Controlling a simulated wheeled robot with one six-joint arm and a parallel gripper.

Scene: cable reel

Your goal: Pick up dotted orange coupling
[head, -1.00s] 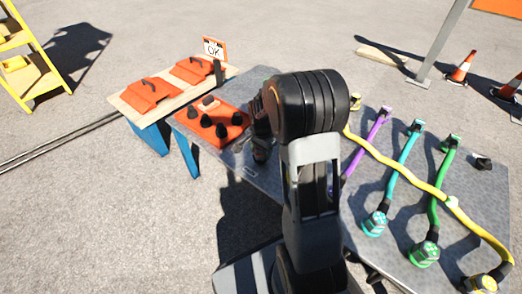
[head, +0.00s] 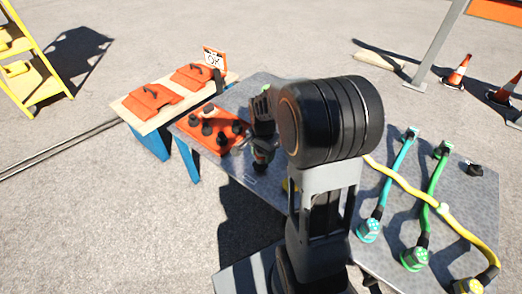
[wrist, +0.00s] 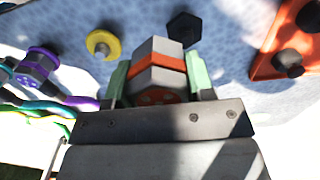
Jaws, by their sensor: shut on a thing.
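The dotted orange coupling (wrist: 158,68) is a grey hexagonal body with an orange band and a spotted orange end face. In the wrist view it sits between the pale green fingertips of my gripper (wrist: 159,78), which is shut on it. In the head view my gripper (head: 262,150) is small and dark over the grey table, left of my arm, near the orange board. The coupling is hard to make out there. The wrist view does not clearly show whether it is clear of the table.
The orange board (head: 218,145) with dark knobs lies left of my gripper. A dark hexagonal piece (wrist: 184,28) and a yellow ringed piece (wrist: 103,43) are close by. Teal (head: 390,185), green (head: 431,200) and yellow (head: 410,188) cables cross the table's right half. Cones stand beyond.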

